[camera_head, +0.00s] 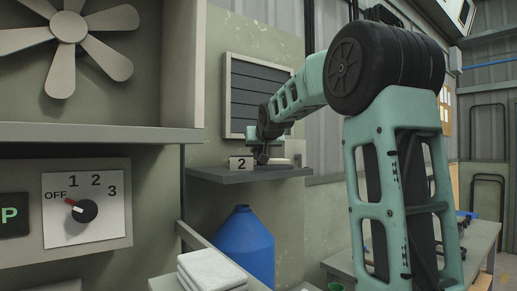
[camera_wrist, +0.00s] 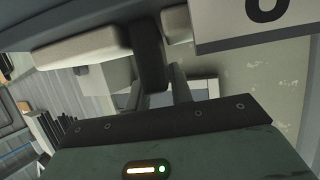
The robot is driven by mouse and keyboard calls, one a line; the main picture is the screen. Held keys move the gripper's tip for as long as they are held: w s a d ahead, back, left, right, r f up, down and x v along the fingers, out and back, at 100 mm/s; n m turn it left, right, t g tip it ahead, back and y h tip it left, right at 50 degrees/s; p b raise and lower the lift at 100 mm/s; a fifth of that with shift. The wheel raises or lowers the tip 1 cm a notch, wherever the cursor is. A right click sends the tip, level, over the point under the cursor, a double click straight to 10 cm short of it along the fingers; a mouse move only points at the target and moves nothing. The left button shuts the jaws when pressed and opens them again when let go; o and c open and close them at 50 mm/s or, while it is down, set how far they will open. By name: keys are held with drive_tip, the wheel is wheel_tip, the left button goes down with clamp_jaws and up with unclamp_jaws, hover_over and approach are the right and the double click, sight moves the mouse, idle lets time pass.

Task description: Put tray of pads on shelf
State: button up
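A stack of white folded pads (camera_head: 208,271) lies at the bottom of the head view, below the shelf; I cannot make out a tray under it. The grey wall shelf (camera_head: 248,176) is in the middle of the head view. My gripper (camera_head: 262,158) points down just above this shelf, beside a white card marked 2 (camera_head: 240,163). A pale object (camera_head: 278,161) sits to its right. In the wrist view, dark fingers (camera_wrist: 163,88) reach toward a dark upright part and a pale block (camera_wrist: 80,50). What lies between the fingertips is unclear.
A blue container (camera_head: 243,245) stands below the shelf. A dial panel (camera_head: 86,208) and a large fan (camera_head: 68,28) are at left. A slatted vent (camera_head: 255,95) is on the wall above the shelf. A workbench (camera_head: 480,245) is at right.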

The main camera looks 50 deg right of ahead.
drive_tip(key=o, duration=0.3)
drive_tip(key=shift+r, duration=0.15)
drive_tip(key=b+v, duration=0.3)
drive_tip(key=v, duration=0.9)
drive_tip(key=shift+b, duration=0.35)
